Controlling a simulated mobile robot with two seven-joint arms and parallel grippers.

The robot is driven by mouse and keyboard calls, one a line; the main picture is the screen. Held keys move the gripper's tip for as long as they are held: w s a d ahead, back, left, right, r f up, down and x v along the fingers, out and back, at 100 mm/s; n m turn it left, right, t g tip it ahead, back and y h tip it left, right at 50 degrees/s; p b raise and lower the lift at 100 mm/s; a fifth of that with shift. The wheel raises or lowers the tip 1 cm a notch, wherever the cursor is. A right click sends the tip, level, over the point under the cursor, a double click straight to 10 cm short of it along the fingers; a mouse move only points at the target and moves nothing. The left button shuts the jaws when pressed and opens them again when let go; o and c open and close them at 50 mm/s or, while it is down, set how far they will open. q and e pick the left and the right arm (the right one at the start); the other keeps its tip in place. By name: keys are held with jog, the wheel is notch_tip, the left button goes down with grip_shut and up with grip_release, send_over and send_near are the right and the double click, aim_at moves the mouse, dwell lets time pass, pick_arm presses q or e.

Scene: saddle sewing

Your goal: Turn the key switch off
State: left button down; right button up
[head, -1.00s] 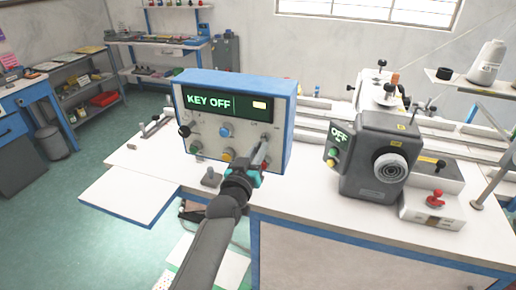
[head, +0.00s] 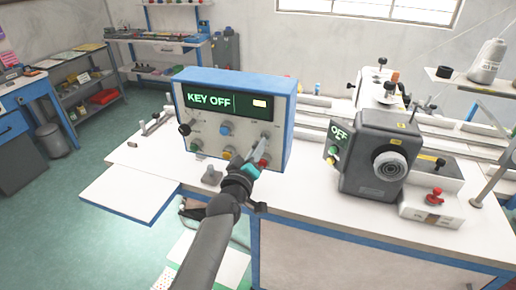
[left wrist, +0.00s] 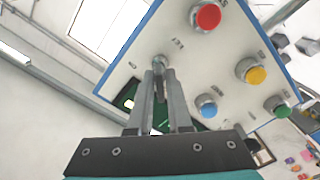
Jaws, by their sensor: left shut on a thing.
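The control box (head: 285,110) stands on the white table with a blue frame, and its display (head: 216,103) reads "KEY OFF" in green. My left gripper (head: 262,145) reaches the lower right of its front panel. In the left wrist view the two fingers (left wrist: 158,88) are close together and shut on the key switch (left wrist: 161,62), which they partly hide. The switch's exact angle is hard to tell. My right gripper is in neither view.
A red button (left wrist: 206,17), a yellow button (left wrist: 251,71) and a blue button (left wrist: 206,106) sit near the fingers on the panel. A grey machine head (head: 378,150) marked "OFF" stands to the right. The left table leaf (head: 130,192) is clear.

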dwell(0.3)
pick_arm(q)
jog(key=c, duration=1)
grip_release()
jog(key=shift+o, duration=0.2)
jog(key=shift+s, duration=0.1)
jog(key=v, duration=1.5)
jog(key=shift+p, duration=0.3)
jog(key=shift+a+r, duration=0.1)
